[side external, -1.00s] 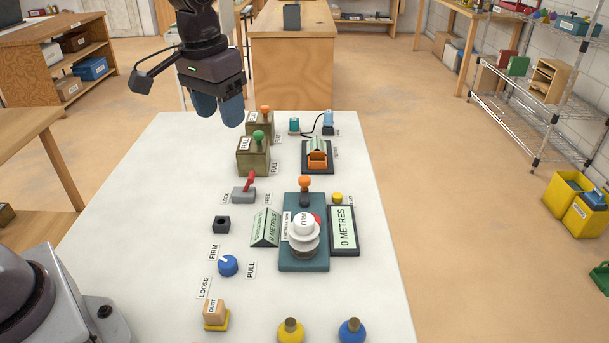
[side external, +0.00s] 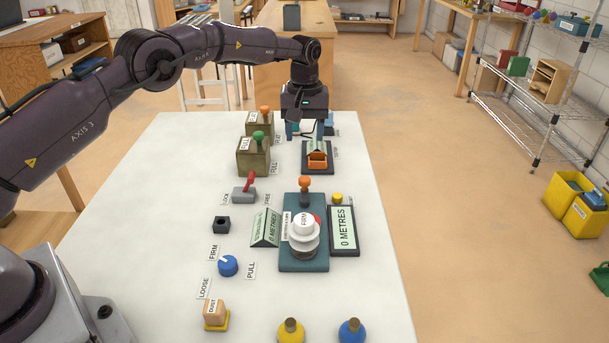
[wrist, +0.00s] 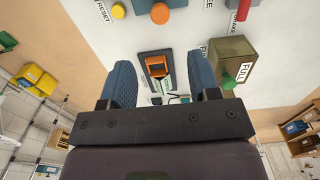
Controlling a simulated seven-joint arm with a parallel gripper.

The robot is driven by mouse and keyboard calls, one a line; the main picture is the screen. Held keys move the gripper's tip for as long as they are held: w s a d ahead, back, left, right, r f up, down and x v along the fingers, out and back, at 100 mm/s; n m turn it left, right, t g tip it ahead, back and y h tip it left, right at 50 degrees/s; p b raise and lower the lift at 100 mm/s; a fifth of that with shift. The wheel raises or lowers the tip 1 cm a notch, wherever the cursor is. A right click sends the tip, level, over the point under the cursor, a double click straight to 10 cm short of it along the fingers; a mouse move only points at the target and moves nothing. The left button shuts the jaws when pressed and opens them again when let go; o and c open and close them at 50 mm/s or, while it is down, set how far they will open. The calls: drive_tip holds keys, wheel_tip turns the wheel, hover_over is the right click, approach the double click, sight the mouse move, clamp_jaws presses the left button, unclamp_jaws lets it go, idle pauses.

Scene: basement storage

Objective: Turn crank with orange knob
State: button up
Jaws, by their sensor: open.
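The crank's orange knob (side external: 304,184) stands upright on a dark stem at the far end of a teal base (side external: 290,262). A white stacked drum labelled FIRM (side external: 303,228) sits on that base. In the wrist view the orange knob (wrist: 160,13) is at the top edge, with the rest of the base cut off. My gripper (side external: 306,130) points down over the far end of the table, beyond the knob and clear of it. Its blue fingers (wrist: 160,72) are apart with nothing held between them; an orange block on a dark plate shows below.
The orange block (side external: 317,161) lies between my gripper and the crank. Boxes with a green knob (side external: 258,135) and an orange knob (side external: 265,110) stand to the left. A red lever (side external: 249,180) and a 0 METRES panel (side external: 344,230) flank the crank. The white table (side external: 150,200) is bare at left.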

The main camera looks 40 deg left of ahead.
sight(304, 178)
wheel_tip(304, 178, down, 12)
drive_tip(key=shift+r, duration=0.1)
idle(0.4)
drive_tip(key=c, duration=0.9)
